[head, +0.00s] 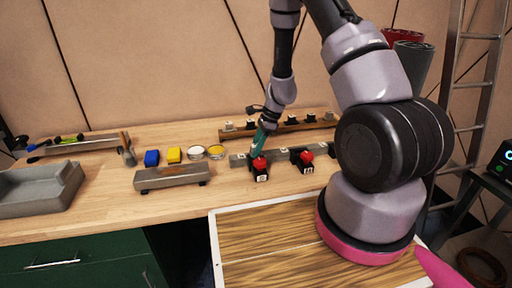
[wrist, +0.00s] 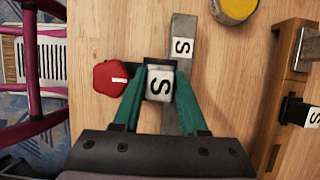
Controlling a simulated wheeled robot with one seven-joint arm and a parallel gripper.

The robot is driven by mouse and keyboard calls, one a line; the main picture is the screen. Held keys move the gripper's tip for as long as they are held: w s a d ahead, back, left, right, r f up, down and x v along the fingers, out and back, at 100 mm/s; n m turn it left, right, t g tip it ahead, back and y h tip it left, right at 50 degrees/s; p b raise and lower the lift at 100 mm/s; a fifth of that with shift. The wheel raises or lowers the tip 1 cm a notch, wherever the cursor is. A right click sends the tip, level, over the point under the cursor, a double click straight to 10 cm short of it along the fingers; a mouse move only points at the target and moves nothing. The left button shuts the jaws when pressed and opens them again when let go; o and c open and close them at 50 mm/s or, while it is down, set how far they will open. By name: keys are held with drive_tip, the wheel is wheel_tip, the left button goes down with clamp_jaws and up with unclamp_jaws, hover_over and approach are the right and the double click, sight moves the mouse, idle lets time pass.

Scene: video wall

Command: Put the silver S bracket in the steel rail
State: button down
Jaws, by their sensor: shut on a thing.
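My gripper (wrist: 158,88) is shut on the silver S bracket (wrist: 160,83), a small block with a black S on a pale top face and dark parts around it. A red knob (wrist: 112,78) sits at its left in the wrist view. The steel rail (wrist: 183,28), a grey bar with an S label, runs under the held bracket. In the head view my gripper (head: 261,144) points down at the steel rail (head: 237,161), behind a red knob (head: 260,163) on a black block. The fingers hide the bracket's underside, so I cannot tell whether it is seated.
Another red-and-black block (head: 302,157) stands to the right along the rail. A wooden rail (head: 291,130) with several pieces lies behind.

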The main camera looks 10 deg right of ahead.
drive_tip(key=shift+f, duration=0.5)
drive_tip(key=shift+c, duration=0.2)
unclamp_jaws()
drive_tip(key=shift+s+f, duration=0.1)
drive_tip(key=shift+c, duration=0.3)
drive_tip(key=shift+r, duration=0.2)
drive_tip(key=shift+c, duration=0.2)
drive_tip(key=shift+o, duration=0.7)
drive_tip(key=shift+r, duration=3.4)
